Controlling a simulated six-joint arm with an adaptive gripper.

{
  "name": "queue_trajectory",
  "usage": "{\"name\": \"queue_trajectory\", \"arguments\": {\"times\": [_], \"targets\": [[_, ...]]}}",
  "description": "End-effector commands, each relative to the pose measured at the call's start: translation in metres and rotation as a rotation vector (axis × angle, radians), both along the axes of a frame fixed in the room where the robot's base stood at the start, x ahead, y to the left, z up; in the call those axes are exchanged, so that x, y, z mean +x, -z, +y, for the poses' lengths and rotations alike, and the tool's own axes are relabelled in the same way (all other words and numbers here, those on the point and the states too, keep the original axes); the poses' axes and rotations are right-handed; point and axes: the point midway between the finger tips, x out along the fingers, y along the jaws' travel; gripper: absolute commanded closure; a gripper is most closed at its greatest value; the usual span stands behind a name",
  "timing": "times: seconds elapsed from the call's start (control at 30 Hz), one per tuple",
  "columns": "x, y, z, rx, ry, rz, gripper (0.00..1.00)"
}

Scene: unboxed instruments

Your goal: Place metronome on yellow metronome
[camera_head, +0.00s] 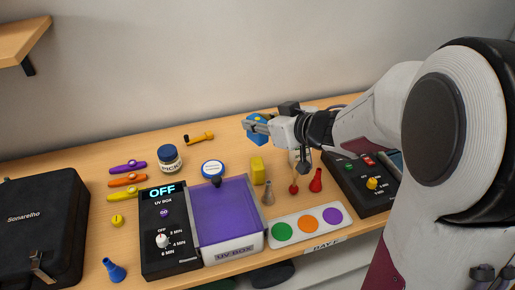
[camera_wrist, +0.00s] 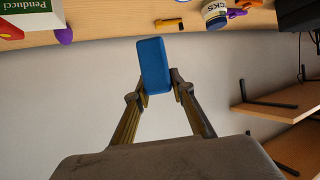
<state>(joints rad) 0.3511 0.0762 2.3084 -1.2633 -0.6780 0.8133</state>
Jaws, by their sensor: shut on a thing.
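My gripper (camera_head: 262,125) is shut on a blue block-shaped metronome (camera_head: 255,135) and holds it above the table near the wall. In the wrist view the blue metronome (camera_wrist: 153,64) sits between the two fingertips of my gripper (camera_wrist: 158,84), with its far part sticking out past them. The yellow metronome (camera_head: 257,170) is a small upright block on the table, below and slightly in front of the held one in the head view. Its top looks clear. The wrist view does not clearly show the yellow metronome.
A picks jar (camera_head: 169,159) is farther left.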

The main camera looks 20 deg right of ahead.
Motion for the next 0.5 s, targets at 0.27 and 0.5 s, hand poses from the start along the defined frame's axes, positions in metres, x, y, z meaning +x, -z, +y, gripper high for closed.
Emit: {"name": "queue_trajectory", "arguments": {"times": [0.27, 0.5], "targets": [[0.0, 0.033, 0.0, 0.002, 0.001, 0.003, 1.0], [0.0, 0.043, 0.0, 0.001, -0.001, -0.001, 1.0]]}}
